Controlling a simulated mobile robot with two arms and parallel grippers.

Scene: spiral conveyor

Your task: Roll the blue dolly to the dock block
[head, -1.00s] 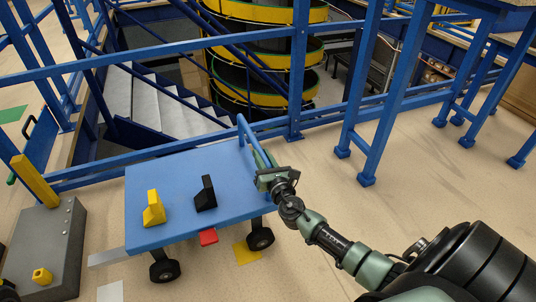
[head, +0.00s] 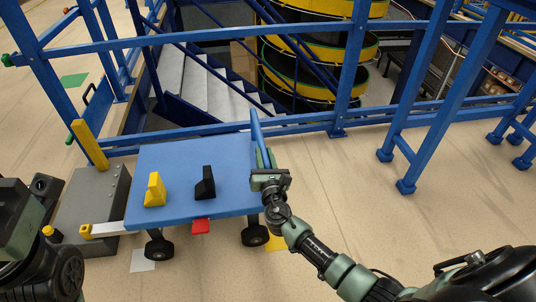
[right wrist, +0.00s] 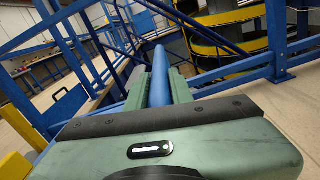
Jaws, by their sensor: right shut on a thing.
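The blue dolly (head: 225,165) stands on dark wheels in front of the blue railing in the head view. Its flat bed carries a yellow wedge (head: 155,190) and a black wedge (head: 205,185). My right gripper (head: 264,160) is shut on the dolly's upright blue handle (head: 256,132); the handle also shows between the fingers in the right wrist view (right wrist: 161,75). The grey dock block (head: 85,205) is left of the dolly. A pale bar (head: 106,229) spans from the dolly's left front to a yellow piece at the block; exact contact is unclear. My left arm shows at the left edge, its fingertips indistinct.
A yellow post (head: 90,145) rises behind the dock block. Blue railing (head: 210,130) runs behind the dolly, with stairs and the spiral conveyor (head: 310,75) beyond. A red piece (head: 201,226) juts from the dolly's front edge. Floor at front and right is open.

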